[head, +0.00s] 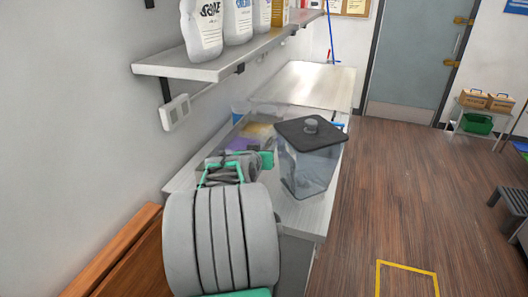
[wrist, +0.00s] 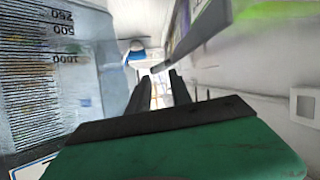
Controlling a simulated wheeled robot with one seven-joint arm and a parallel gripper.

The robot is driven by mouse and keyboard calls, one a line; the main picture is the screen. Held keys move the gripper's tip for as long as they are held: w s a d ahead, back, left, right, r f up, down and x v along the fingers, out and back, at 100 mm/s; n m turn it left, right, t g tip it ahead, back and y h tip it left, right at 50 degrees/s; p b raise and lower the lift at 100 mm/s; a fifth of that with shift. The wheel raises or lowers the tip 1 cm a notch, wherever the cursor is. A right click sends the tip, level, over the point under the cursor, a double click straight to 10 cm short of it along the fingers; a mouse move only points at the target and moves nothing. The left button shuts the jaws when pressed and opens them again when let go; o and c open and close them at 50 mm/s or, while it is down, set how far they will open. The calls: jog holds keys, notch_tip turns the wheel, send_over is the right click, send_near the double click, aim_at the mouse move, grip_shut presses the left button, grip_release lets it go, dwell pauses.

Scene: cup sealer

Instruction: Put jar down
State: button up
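The jar (head: 309,168) is a clear square container with a dark grey lid and a round knob. It stands upright on the white counter (head: 309,215), close to its right edge. In the wrist view the jar's clear wall (wrist: 50,75), with printed volume marks, fills the left side. My gripper (head: 268,160) is just left of the jar in the head view, partly hidden by my arm. In the wrist view its two dark fingers (wrist: 160,80) are apart with nothing between them, and the jar is outside them.
A wall shelf (head: 225,62) with several white bottles (head: 203,28) hangs above the counter. Purple and yellow items and a blue tub (head: 240,111) lie behind my gripper. The counter's far end (head: 306,84) is clear. Open floor is on the right.

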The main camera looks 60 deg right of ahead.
jog(key=shift+o, duration=1.3)
jog(key=shift+r, duration=0.1)
jog(key=b+v, duration=0.2)
jog(key=v, duration=1)
jog(key=w+a+f+n+t+y, duration=0.1)
jog(key=w+a+f+n+y, duration=0.2)
jog(key=a, duration=0.5)
jog(key=w+a+f+n+t+y, duration=0.1)
jog(key=w+a+f+n+y, duration=0.1)
jog(key=w+a, duration=0.45)
jog(key=w+a+f+n+t+y, duration=0.1)
jog(key=w+a+f+n+y, duration=0.15)
jog(key=a, duration=0.65)
jog(key=s+a+f+n+g+y, duration=0.1)
jog(key=s+a+f+n+y, duration=0.1)
jog(key=a, duration=0.7)
jog(key=s+a+f+n+g+y, duration=0.1)
jog(key=s+a+f+n+y, duration=0.1)
jog(key=a, duration=0.8)
jog(key=s+n+y, duration=0.1)
jog(key=s+n, duration=0.1)
jog(key=shift+s+f+n+g+y, duration=0.3)
jog(key=shift+s+n+y, duration=0.05)
